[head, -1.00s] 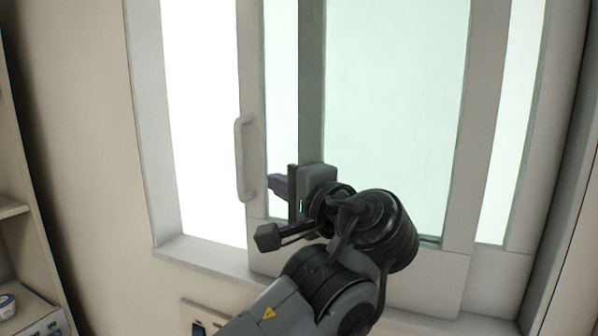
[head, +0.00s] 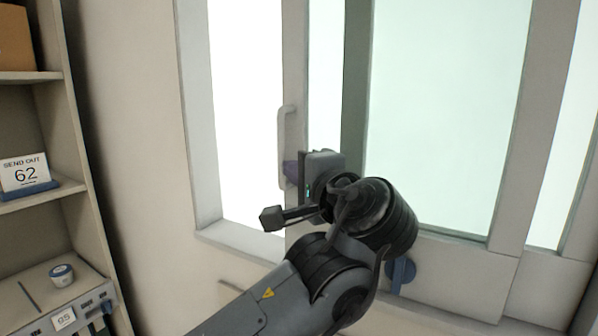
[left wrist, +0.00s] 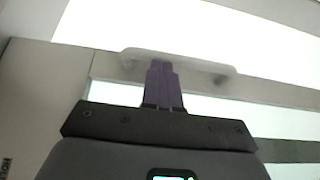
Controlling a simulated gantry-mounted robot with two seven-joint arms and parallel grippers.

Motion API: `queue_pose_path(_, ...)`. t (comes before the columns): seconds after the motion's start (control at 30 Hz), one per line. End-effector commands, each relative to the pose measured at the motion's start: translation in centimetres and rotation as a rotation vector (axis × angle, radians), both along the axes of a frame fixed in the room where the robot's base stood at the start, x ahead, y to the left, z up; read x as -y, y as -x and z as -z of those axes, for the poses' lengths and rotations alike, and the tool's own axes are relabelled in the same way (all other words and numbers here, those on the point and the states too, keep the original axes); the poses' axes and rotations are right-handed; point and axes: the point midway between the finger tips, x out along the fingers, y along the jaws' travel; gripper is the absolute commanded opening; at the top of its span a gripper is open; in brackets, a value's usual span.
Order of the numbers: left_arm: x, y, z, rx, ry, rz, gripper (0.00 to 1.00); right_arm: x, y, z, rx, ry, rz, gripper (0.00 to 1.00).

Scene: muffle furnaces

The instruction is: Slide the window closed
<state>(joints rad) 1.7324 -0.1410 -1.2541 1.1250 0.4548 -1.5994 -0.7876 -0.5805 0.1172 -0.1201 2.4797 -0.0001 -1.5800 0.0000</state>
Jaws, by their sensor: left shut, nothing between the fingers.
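The sliding window panel (head: 295,60) has a pale frame, and a bright open gap shows to its left in the head view. A pale vertical bar handle (head: 281,125) is fixed on the panel's left upright; it also shows in the left wrist view (left wrist: 190,62). My left gripper (head: 288,172) is shut and empty, with its purple fingers at the lower part of the handle, on its right side. In the left wrist view the fingertips (left wrist: 160,66) meet the edge of the handle; I cannot tell whether they touch it. My right gripper is out of view.
A shelf unit (head: 75,170) stands at the left, with a "SEND OUT 62" sign (head: 25,175) and a small round tub (head: 61,275). The wall between shelf and window is bare. The window sill (head: 240,236) runs below the gap.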

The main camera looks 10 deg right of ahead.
Motion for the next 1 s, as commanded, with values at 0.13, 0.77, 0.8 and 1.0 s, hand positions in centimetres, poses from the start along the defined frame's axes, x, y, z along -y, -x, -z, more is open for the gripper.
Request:
queue_pose_path(0.13, -2.1, -1.7, 0.2, -0.004, 0.002, -0.007, 0.0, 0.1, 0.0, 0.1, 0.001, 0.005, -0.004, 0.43)
queue_pose_path(0.77, -16.4, -13.0, -0.3, -0.005, 0.001, -0.009, 0.0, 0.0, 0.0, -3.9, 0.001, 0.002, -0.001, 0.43)
queue_pose_path(0.8, -17.0, -13.6, -0.3, -0.004, -0.001, -0.007, 0.0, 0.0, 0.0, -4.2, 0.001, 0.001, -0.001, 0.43)
queue_pose_path(1.0, -19.3, -15.4, -0.2, -0.002, 0.001, -0.005, 0.0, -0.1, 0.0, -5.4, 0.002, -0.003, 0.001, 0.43)
